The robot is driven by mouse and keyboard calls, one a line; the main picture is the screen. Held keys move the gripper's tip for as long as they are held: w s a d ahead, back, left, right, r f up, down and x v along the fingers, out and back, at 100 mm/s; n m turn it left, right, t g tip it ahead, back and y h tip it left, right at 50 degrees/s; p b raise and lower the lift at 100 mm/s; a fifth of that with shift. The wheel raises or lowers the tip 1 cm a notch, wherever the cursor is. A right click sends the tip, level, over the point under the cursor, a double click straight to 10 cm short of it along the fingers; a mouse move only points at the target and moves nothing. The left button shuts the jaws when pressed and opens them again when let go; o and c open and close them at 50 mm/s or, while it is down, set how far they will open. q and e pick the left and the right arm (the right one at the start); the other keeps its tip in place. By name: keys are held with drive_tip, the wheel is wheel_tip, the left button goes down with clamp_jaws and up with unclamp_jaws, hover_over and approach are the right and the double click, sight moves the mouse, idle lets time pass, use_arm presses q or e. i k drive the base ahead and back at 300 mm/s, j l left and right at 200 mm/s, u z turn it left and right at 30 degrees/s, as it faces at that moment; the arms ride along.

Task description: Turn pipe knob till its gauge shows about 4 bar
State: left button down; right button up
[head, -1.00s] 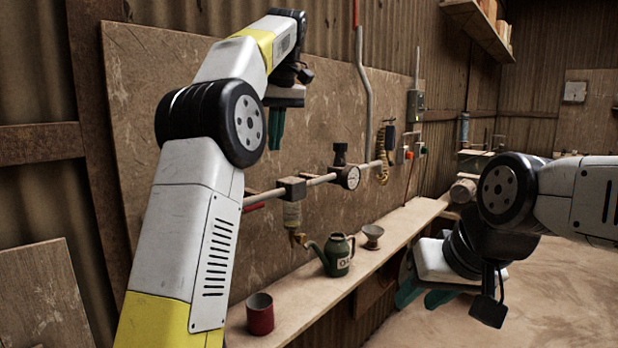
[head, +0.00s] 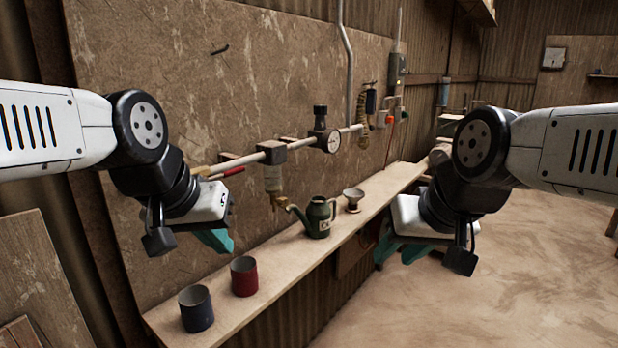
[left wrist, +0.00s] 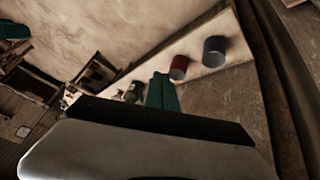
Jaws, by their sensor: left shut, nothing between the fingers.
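The black pipe knob (head: 320,113) stands upright on the wall pipe, with the round white-faced gauge (head: 333,142) just below and right of it. A dark needle shows on the dial, but its reading is too small to tell. My left gripper (head: 219,241) is shut and empty, in front of the board, left of and below the knob and well apart from it. Its teal fingers also show together in the left wrist view (left wrist: 161,92). My right gripper (head: 402,253) is open, its teal fingers apart and empty, right of the shelf and away from the knob.
A shelf (head: 290,262) runs below the pipe (head: 300,144). It carries a dark blue cup (head: 196,310), a red cup (head: 244,279), a green oil can (head: 318,219) and a small funnel-like cup (head: 353,196). A red lever (head: 234,171) sits on the pipe's left. Open floor lies right.

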sight(318, 109)
drive_tip(key=i+l+u, duration=0.1)
drive_tip(key=l, duration=0.25)
drive_tip(key=i+l+u, duration=0.15)
drive_tip(key=i+l, duration=0.2)
drive_tip(key=i, duration=0.6)
drive_tip(key=l, duration=0.05)
